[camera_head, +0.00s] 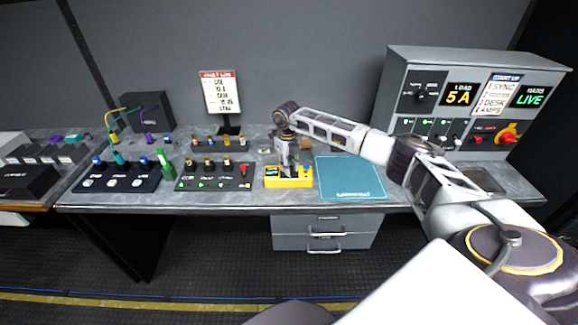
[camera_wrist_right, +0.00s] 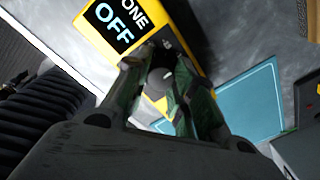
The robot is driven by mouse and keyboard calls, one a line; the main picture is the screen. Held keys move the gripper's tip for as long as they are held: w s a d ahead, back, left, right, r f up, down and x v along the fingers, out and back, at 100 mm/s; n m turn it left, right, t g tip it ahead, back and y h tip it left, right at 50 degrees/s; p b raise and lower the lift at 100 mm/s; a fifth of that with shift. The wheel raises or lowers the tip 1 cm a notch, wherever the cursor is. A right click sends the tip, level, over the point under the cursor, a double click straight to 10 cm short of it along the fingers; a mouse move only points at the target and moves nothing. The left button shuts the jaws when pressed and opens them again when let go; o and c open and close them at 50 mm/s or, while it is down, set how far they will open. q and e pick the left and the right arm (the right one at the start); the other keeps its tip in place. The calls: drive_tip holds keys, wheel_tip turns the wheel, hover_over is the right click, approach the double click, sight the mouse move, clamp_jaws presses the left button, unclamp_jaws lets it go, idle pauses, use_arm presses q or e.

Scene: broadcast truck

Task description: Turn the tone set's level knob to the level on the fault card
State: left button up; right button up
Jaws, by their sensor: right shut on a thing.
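The yellow tone set (camera_head: 292,182) stands on the grey bench, just left of the teal mat. In the right wrist view, the tone set (camera_wrist_right: 187,20) has a dark display that reads "ONE" and "OFF". My right gripper (camera_head: 289,165) points down over the tone set. Its fingers (camera_wrist_right: 160,75) are shut on the level knob (camera_wrist_right: 157,82), a dark round knob with a pale mark, partly hidden between them. The fault card (camera_head: 219,92) stands upright behind on a stand; its lines are too small to read surely. My left gripper is not in view.
A black panel with knobs and switches (camera_head: 214,184) stands close left of the tone set. The teal mat (camera_head: 349,178) is bare at right. A grey console (camera_head: 470,100) rises at the back right, with displays "LOAD 5A" and "LIVE".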

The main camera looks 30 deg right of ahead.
drive_tip(key=shift+m, duration=0.3)
drive_tip(key=o, duration=1.1)
drive_tip(key=shift+c, duration=0.2)
wheel_tip(320, 180, up, 12)
drive_tip(key=shift+a, duration=0.3)
idle(0.5)
